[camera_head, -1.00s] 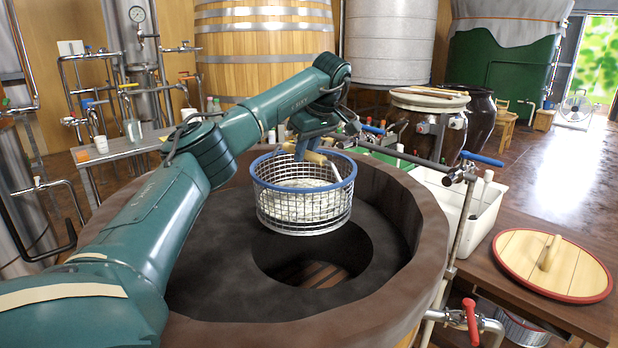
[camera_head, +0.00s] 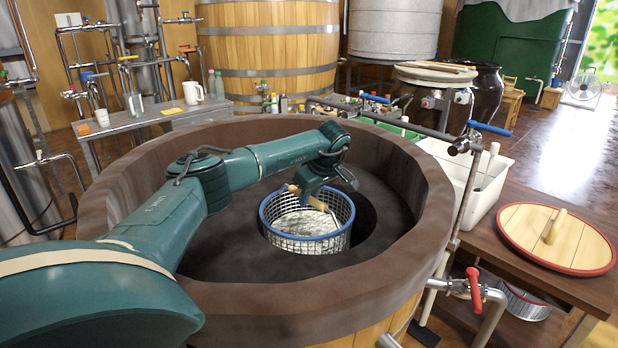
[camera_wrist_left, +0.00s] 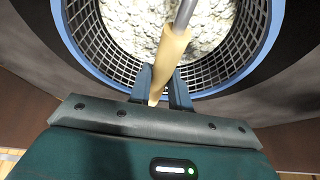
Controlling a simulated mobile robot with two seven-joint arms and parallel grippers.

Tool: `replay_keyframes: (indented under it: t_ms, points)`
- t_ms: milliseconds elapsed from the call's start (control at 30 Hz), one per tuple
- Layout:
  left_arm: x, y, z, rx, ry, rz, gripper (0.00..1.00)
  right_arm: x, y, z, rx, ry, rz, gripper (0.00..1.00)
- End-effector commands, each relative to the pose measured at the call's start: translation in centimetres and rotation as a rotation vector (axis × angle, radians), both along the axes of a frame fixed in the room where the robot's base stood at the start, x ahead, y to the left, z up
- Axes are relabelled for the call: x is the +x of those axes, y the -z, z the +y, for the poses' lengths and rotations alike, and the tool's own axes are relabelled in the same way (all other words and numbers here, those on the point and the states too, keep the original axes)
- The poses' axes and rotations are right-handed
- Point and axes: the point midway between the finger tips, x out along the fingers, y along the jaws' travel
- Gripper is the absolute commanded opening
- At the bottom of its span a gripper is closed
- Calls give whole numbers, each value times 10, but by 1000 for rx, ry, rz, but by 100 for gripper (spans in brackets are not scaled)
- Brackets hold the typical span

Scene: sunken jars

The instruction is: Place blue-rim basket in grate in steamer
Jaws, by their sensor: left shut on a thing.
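The blue-rim basket (camera_head: 307,242) is a wire mesh basket filled with pale lumpy contents, which also shows in the left wrist view (camera_wrist_left: 265,25). It is upright inside the wooden steamer (camera_head: 240,300), at the round dark opening (camera_head: 366,222) in the steamer's floor. Its lower part seems to be inside that opening, with a dark gap to its right. My left gripper (camera_head: 308,199) is above the rim, shut on the basket's wooden handle grip (camera_wrist_left: 168,58). The grate under the basket is hidden. My right gripper is not in view.
A round wooden lid (camera_head: 530,245) lies on the brown bench at right. A white bin (camera_head: 485,195) and a metal pipe with red-handled valve (camera_head: 474,290) stand beside the steamer. Several bottles and a table (camera_head: 165,110) are behind.

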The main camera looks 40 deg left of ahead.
Motion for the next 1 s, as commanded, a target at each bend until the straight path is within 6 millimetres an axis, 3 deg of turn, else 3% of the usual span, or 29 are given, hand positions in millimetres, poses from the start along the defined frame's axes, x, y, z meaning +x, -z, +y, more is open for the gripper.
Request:
replay_keyframes:
  t_ms: [367,600,867,900,1000]
  points:
    - [1,22,1,2,-3,-7,0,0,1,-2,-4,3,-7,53]
    - [1,53,1,4,-3,-5,0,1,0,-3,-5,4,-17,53]
    - [1,56,2,3,-3,-8,0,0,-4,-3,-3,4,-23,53]
    - [0,59,1,3,-3,-1,22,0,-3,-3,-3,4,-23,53]
    - [0,59,1,2,-3,-1,30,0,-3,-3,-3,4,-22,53]
